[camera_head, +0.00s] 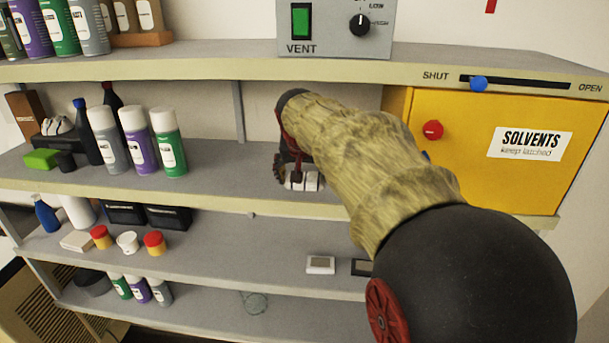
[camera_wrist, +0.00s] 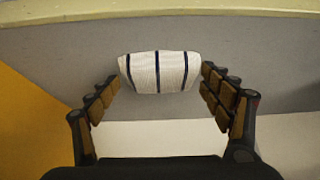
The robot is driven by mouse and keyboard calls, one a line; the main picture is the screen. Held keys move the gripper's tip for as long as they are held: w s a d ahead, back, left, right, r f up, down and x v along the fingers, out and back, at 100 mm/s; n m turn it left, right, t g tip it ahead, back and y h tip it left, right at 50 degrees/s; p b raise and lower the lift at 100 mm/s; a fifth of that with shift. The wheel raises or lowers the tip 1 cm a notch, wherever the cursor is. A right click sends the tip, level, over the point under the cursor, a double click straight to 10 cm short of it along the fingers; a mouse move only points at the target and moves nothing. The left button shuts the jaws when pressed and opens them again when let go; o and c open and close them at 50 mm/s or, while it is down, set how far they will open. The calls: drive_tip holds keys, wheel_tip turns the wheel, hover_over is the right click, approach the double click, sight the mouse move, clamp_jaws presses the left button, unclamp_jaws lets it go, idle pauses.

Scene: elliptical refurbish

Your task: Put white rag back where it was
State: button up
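The white rag (camera_wrist: 160,72) has dark stripes and sits between the two fingertips of my gripper (camera_wrist: 160,80) in the wrist view. Both fingertips appear to touch its ends, so my gripper looks shut on it. In the head view the rag (camera_head: 303,181) shows as a small white, striped piece below my gripper (camera_head: 290,165), over the second shelf (camera_head: 250,187). My forearm covers part of this area. I cannot tell whether the rag touches the shelf.
A yellow solvents cabinet (camera_head: 470,170) with a red knob (camera_head: 433,130) stands to the right. Spray cans (camera_head: 137,142), dark bottles and a green sponge (camera_head: 41,159) stand to the left. A grey vent box (camera_head: 336,25) is above. The shelf between cans and gripper is clear.

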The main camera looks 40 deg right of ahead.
drive_tip(key=o, duration=0.4)
drive_tip(key=v, duration=1.2)
drive_tip(key=s+a+f+n+y, duration=0.1)
drive_tip(key=s+a+f+n, duration=0.2)
drive_tip(key=s+a+f, duration=0.2)
drive_tip(key=s+a+f+n+y, duration=0.2)
drive_tip(key=s+a+f, duration=0.4)
drive_tip(key=a, duration=0.6)
drive_tip(key=s+a+f+n+t+y, duration=0.1)
drive_tip(key=s+a+f+n, duration=0.3)
drive_tip(key=a+f, duration=0.5)
drive_tip(key=shift+s+f+n+y+b, duration=0.25)
drive_tip(key=shift+s+y+b, duration=0.25)
drive_tip(key=shift+s, duration=0.25)
drive_tip(key=shift+a, duration=0.15)
wheel_tip(320, 180, down, 18)
drive_tip(key=b, duration=1.8)
